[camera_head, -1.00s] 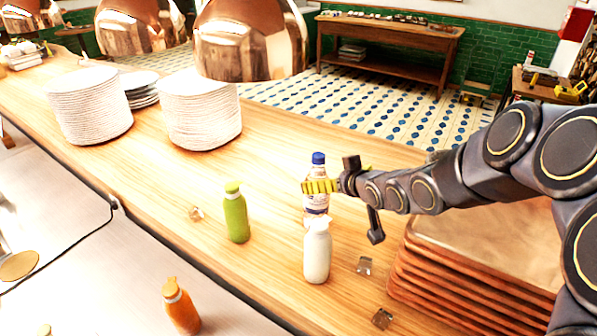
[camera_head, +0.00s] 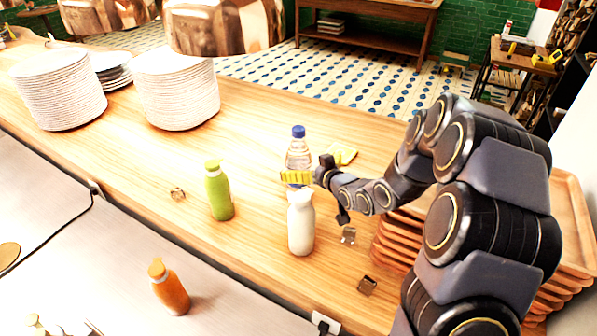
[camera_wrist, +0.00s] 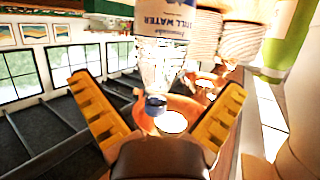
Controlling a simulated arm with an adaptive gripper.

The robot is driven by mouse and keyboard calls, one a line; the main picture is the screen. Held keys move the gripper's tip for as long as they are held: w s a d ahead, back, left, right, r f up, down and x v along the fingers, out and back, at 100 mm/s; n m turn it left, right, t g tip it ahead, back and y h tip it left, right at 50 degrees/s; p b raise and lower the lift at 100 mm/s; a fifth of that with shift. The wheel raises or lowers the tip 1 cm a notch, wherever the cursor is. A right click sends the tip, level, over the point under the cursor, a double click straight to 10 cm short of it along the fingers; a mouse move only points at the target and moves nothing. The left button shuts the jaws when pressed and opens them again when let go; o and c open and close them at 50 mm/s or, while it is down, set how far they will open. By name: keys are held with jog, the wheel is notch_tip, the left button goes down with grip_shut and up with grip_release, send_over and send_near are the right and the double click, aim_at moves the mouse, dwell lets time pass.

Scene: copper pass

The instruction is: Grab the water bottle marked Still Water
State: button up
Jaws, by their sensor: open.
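The Still Water bottle (camera_head: 298,152) is clear with a blue cap and stands upright on the wooden counter (camera_head: 262,115). In the wrist view its label (camera_wrist: 180,17) reads "STILL WATER", and its blue cap (camera_wrist: 155,105) shows between the fingers; the picture looks upside down. My gripper (camera_head: 297,177) is at the bottle's lower half, its yellow fingers hiding much of the label. In the wrist view my gripper (camera_wrist: 160,110) is open, one finger on each side of the bottle, with gaps visible. Contact cannot be told.
A white bottle (camera_head: 301,228) stands just in front of the gripper. A green bottle (camera_head: 218,194) stands to the left and an orange one (camera_head: 170,290) nearer. Stacked wooden trays (camera_head: 385,250) lie right, under my arm. Plate stacks (camera_head: 175,95) stand far left.

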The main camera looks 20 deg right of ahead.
jog(key=x, duration=0.5)
jog(key=shift+w+a+f, duration=0.1)
jog(key=shift+w+f, duration=0.05)
jog(key=shift+w, duration=0.05)
jog(key=c, duration=1.2)
